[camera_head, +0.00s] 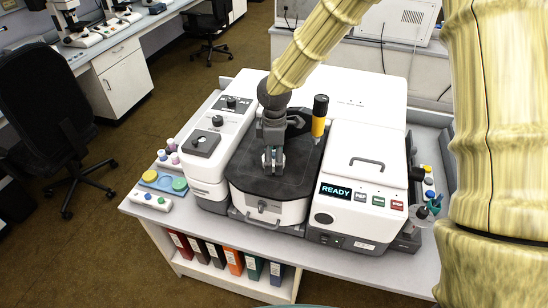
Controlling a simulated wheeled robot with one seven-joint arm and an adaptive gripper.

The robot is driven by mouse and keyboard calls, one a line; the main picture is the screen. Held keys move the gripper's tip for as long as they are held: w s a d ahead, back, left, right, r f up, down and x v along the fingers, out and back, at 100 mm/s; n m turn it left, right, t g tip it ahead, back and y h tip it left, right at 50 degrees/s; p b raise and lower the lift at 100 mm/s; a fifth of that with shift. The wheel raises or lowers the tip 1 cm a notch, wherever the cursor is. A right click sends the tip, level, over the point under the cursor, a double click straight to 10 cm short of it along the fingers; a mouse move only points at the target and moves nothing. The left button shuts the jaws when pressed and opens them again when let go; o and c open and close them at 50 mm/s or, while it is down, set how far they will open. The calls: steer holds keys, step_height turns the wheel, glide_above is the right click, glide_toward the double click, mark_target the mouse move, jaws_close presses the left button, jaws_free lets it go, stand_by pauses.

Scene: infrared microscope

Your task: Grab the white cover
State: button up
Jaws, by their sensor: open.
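The infrared microscope (340,92) is a large white and dark grey machine on a bench. A white cover (350,148) with a grey bar handle (367,162) lies flat on its right part, above a READY display. The middle part has a dark grey top (250,185) and a white front with a small handle (262,208). My gripper (273,166) points down over this dark top, left of the white cover and apart from it. It is open, and I see nothing held. I cannot tell its height above the top.
A yellow and black upright cylinder (319,118) stands close to the right of my gripper. Knobs and a small block (205,144) are on the machine's left part. Bottles (428,200) stand at the right bench end.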

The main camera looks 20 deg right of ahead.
steer(key=c, duration=1)
